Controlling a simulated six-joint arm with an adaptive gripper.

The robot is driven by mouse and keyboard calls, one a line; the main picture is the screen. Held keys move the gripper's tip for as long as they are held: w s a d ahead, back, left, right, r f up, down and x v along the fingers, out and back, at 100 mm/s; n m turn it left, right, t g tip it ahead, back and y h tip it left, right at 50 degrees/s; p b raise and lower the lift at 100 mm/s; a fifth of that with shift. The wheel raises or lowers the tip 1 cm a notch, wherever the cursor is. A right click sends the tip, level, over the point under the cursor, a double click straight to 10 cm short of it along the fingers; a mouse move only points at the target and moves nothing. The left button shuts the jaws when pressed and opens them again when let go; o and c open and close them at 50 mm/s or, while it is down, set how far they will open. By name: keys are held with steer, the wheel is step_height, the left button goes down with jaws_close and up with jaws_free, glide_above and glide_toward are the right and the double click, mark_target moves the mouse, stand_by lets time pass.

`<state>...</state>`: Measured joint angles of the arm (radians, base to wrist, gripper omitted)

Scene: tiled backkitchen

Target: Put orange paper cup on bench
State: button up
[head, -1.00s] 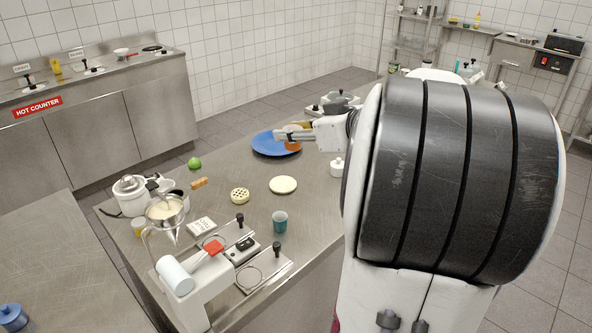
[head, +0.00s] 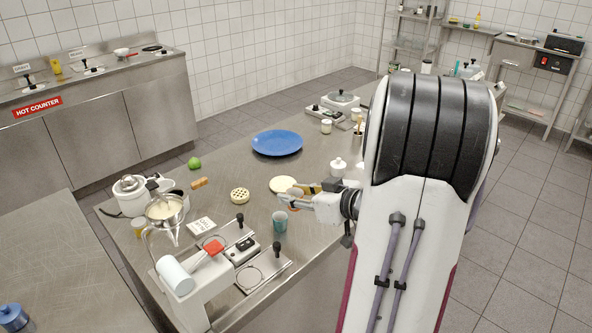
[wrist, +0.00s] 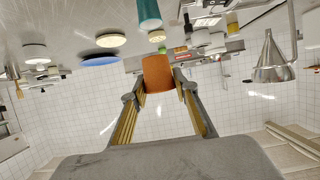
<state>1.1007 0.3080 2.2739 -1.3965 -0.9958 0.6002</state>
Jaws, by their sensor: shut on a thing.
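The orange paper cup (wrist: 157,73) is gripped between the two fingertips of my gripper (wrist: 160,88) in the wrist view. In the head view, my gripper (head: 290,195) is over the right side of the steel bench (head: 225,172), and only a small orange part of the cup (head: 294,207) shows below the fingers. The fingers and my arm hide the rest. Whether the cup touches the bench top cannot be told.
A teal cup (head: 280,222) stands close to my gripper. A cream disc (head: 283,184) lies just behind it, and a white lidded jar (head: 338,168) stands to the right. A blue plate (head: 277,143) lies farther back. Bare bench shows between the plate and the holed disc (head: 240,196).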

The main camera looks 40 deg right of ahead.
mark_target(285, 224)
steer(key=shift+f, duration=0.5)
steer(key=shift+f, duration=2.9)
steer(key=shift+f, duration=0.1)
steer(key=shift+f, duration=1.95)
steer(key=shift+f, duration=0.15)
steer(key=o, duration=1.1)
steer(key=shift+r, duration=0.2)
